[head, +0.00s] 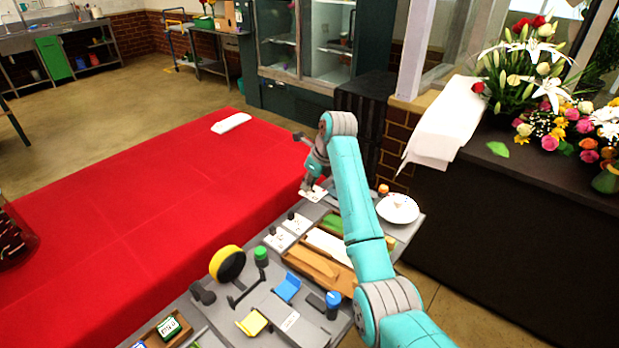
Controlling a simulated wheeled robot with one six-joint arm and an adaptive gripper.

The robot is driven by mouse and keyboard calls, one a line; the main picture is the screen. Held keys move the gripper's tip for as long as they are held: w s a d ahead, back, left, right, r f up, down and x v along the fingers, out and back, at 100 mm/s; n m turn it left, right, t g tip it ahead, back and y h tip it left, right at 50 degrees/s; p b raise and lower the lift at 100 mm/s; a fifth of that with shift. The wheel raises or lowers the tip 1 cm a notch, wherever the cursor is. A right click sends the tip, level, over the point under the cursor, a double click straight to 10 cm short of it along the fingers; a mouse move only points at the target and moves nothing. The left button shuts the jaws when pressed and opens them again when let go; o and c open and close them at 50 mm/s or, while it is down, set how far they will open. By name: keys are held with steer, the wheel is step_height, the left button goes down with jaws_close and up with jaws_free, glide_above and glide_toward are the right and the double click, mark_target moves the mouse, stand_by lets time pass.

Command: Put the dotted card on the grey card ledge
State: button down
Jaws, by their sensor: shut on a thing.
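My gripper (313,184) is at the far end of the grey work board, near the edge of the red cloth. It is shut on a small white card (317,195) with dark marks, which looks like the dotted card. The marks are too small to read clearly. The card is close to the board's surface; I cannot tell whether it touches. I cannot make out the grey card ledge for certain; grey parts near the gripper are partly hidden by my arm.
Two white squares with dark knobs (279,239) lie nearer on the board. A white plate (397,208) stands right of my arm. A yellow roll (227,263), a blue block (288,288) and a wooden tray (318,264) are in front. The red table (130,210) is mostly clear.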

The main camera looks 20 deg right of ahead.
mark_target(306, 206)
steer(key=shift+f, duration=3.1)
steer(key=shift+f, duration=0.3)
steer(key=c, duration=0.6)
jaws_free()
steer(key=shift+r, duration=3.5)
